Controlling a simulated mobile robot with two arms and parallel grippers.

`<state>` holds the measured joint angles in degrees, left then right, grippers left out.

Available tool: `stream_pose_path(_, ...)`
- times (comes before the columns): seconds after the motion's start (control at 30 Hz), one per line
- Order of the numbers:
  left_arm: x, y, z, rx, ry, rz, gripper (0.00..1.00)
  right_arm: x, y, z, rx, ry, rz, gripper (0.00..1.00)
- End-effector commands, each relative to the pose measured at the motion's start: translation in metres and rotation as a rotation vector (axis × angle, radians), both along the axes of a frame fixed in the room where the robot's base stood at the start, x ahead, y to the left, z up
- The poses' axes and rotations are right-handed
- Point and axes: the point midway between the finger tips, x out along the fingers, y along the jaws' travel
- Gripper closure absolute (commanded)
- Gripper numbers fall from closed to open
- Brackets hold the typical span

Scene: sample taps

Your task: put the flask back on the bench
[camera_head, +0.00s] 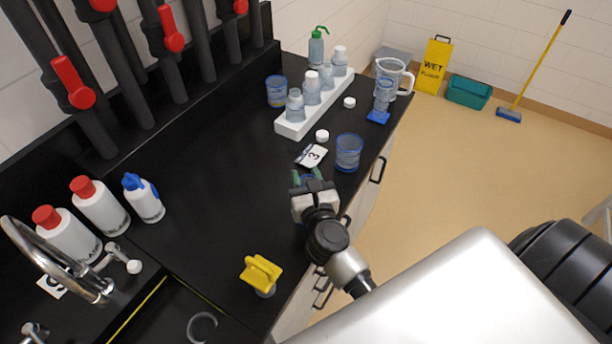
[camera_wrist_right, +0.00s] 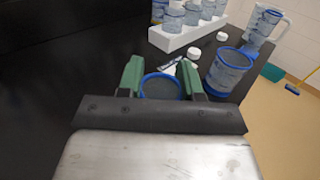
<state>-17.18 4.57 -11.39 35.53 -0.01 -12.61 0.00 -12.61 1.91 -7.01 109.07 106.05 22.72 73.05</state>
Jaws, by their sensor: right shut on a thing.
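My right gripper (camera_head: 308,178) reaches over the black bench (camera_head: 215,190) near its front edge. Its green fingers are shut on a blue-rimmed clear vessel, which I take as the flask (camera_wrist_right: 161,87). In the right wrist view the flask's round rim shows between the fingertips of the gripper (camera_wrist_right: 163,80), with its mouth facing up. The gripper hides most of its body, so I cannot tell whether its base touches the bench. My left gripper is not in view.
A blue-rimmed beaker (camera_head: 348,152) stands close by, beside a number card (camera_head: 311,155) and a white cap (camera_head: 322,136). Behind are a white bottle rack (camera_head: 294,129) and a jug (camera_head: 404,82). A yellow piece (camera_head: 261,272) is nearer. The bench's middle is clear.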

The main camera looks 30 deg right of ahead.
Motion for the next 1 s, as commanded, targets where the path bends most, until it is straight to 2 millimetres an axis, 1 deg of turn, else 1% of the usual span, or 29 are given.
stream_pose_path(0.03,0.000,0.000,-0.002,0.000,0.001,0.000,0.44,0.000,0.000,-0.002,0.000,0.001,0.000,0.63)
stream_pose_path(0.1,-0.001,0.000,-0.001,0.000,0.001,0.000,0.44,0.000,0.000,-0.001,0.000,0.001,0.000,0.53)
stream_pose_path(0.2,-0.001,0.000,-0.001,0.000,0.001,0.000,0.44,0.000,0.000,-0.001,0.000,0.001,0.000,0.39)
stream_pose_path(0.43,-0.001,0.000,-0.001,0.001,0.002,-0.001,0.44,0.000,0.000,-0.001,0.000,0.001,0.000,0.39)
stream_pose_path(0.53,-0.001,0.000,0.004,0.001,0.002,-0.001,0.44,0.000,0.000,0.005,0.000,0.000,0.000,0.39)
stream_pose_path(0.6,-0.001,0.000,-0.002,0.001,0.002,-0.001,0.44,-0.008,0.002,-0.001,0.001,0.003,0.001,0.39)
stream_pose_path(0.67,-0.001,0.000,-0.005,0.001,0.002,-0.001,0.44,-0.018,0.005,-0.002,0.003,0.003,0.001,0.39)
stream_pose_path(0.9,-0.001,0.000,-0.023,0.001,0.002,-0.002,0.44,-0.069,0.018,-0.003,0.002,0.004,0.000,0.39)
stream_pose_path(1.0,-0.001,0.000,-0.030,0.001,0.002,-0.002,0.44,-0.088,0.023,-0.003,0.003,0.003,-0.001,0.39)
